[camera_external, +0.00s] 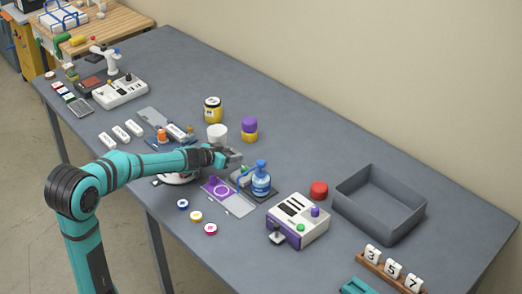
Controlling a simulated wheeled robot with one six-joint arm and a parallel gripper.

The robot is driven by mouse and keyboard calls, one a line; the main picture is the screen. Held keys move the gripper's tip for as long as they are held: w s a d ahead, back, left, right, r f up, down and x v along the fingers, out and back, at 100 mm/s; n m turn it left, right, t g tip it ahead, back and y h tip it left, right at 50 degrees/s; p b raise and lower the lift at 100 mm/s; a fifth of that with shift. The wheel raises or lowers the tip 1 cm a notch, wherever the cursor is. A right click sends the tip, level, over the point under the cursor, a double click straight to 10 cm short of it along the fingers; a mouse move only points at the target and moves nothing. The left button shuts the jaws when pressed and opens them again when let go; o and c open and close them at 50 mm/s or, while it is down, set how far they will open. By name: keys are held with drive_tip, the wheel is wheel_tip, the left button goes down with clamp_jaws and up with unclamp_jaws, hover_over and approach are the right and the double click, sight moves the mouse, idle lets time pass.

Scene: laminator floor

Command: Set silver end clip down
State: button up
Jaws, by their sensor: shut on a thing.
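My gripper (233,158) is above the middle of the grey table (330,160), between the white cup and the blue bottle. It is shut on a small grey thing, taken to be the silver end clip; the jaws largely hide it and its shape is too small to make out. Below the gripper lies a grey plate with a purple patch and ring (221,191). A blue bottle (261,182) stands on a dark base just right of the gripper.
A white cup (217,133) and a purple-and-yellow jar (249,129) stand close behind the gripper. The table's back right is clear.

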drive_tip(key=shift+s+f, duration=0.15)
drive_tip(key=shift+f, duration=0.65)
drive_tip(key=o, duration=0.9)
drive_tip(key=shift+o, duration=0.2)
drive_tip(key=shift+r, duration=0.5)
drive_tip(key=v, duration=1.2)
drive_tip(key=shift+r, duration=0.35)
drive_tip(key=shift+r, duration=0.1)
